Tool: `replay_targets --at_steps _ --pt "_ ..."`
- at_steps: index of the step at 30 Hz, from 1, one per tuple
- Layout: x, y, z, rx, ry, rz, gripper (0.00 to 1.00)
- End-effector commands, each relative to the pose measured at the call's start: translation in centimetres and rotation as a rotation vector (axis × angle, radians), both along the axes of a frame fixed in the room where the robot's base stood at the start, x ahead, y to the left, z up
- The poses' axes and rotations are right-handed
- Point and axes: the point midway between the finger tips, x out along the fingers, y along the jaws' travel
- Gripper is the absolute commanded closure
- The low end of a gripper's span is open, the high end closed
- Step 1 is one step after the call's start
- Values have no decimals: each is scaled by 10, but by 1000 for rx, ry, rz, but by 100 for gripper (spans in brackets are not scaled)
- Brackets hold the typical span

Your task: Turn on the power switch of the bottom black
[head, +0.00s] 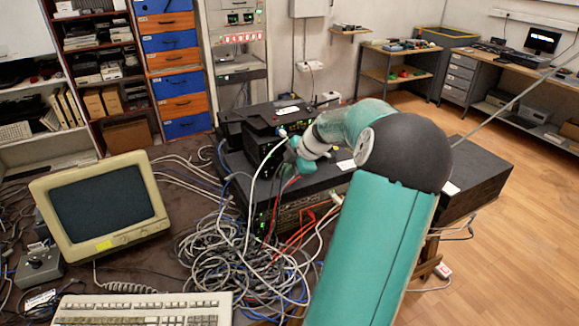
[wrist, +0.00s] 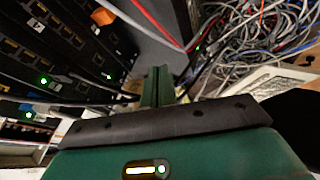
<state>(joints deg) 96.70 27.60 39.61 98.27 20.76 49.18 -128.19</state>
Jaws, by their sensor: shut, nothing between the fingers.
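A stack of black network devices stands on the table in the head view. The upper black unit (head: 262,150) shows small green lights. The lower black unit (head: 262,212) has a front with ports, partly covered by red and white cables. My gripper (head: 293,147) is in front of the upper part of the stack, with its tips hard to make out. In the wrist view my gripper (wrist: 160,72) is shut and empty. A black device panel (wrist: 75,45) with ports and green lights is to its left there. I cannot make out the power switch.
A tangle of grey and blue cables (head: 240,245) lies before the stack. A beige monitor (head: 105,205) and a keyboard (head: 145,308) are at the left. Red cables (wrist: 155,22) pass close beyond my fingers. The wooden floor (head: 520,210) at right is largely open.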

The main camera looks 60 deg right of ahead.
Motion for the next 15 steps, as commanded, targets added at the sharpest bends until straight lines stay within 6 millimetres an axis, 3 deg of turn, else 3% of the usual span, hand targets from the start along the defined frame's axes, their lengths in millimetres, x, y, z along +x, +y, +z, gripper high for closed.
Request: replay_targets --at_steps 8,15 --pt "33 6 -47 4 0 4 100" --pt "61 -12 -49 1 0 2 100"
